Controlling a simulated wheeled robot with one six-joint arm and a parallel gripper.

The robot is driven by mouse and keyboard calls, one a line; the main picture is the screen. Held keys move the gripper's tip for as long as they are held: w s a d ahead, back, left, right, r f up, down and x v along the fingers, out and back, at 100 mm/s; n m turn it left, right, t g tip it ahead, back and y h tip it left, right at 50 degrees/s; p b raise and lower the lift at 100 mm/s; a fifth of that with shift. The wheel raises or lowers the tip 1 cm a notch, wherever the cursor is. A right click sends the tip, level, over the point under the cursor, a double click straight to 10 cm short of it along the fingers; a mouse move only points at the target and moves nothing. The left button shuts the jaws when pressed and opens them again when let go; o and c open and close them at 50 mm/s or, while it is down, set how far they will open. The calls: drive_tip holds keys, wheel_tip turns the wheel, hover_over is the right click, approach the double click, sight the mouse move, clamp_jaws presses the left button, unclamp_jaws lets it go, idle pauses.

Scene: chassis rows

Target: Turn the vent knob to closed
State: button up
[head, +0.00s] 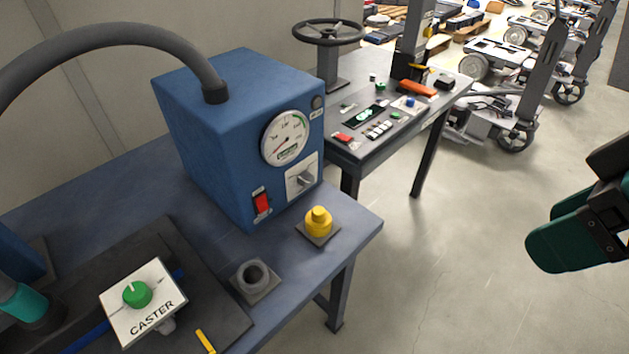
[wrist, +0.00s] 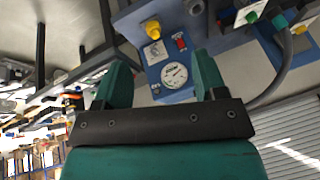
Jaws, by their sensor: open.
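A blue box (head: 230,135) stands on the bench, with a round gauge (head: 286,138) on its front. Below the gauge is a white plate (head: 292,186) with a small grey knob (head: 306,179); its label is too small to read, so I cannot confirm it is the vent knob. My gripper (head: 562,238) hangs at the right edge in the head view, well apart from the box. In the wrist view my gripper (wrist: 162,72) is open and empty, its two green fingers spread. The gauge (wrist: 174,75) shows between and beyond them, with the white plate (wrist: 155,53) near it.
A red switch (head: 262,202) sits beside the plate. A yellow button (head: 319,222), a grey socket (head: 253,277) and a green knob (head: 137,293) marked CASTER are on the bench. A handwheel (head: 328,33) stands on the table behind. Open floor (head: 440,250) lies between gripper and bench.

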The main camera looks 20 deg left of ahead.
drive_tip(key=w+a+f+n+y+b, duration=0.3)
drive_tip(key=w+a+f+n+b, duration=0.4)
drive_tip(key=w+f+n+b, duration=0.3)
drive_tip(key=n+t+y+b, duration=0.2)
drive_tip(key=n+y+b, duration=0.4)
drive_tip(key=n+b, duration=1.55)
approach(311, 181)
drive_tip(key=shift+n, duration=0.85)
drive_tip(key=p+x, duration=0.3)
drive_tip(key=x, duration=0.6)
drive_tip(key=shift+w+a, duration=0.1)
drive_tip(key=shift+a, duration=0.1)
drive_tip(key=shift+c, duration=0.5)
drive_tip(key=c, duration=0.8)
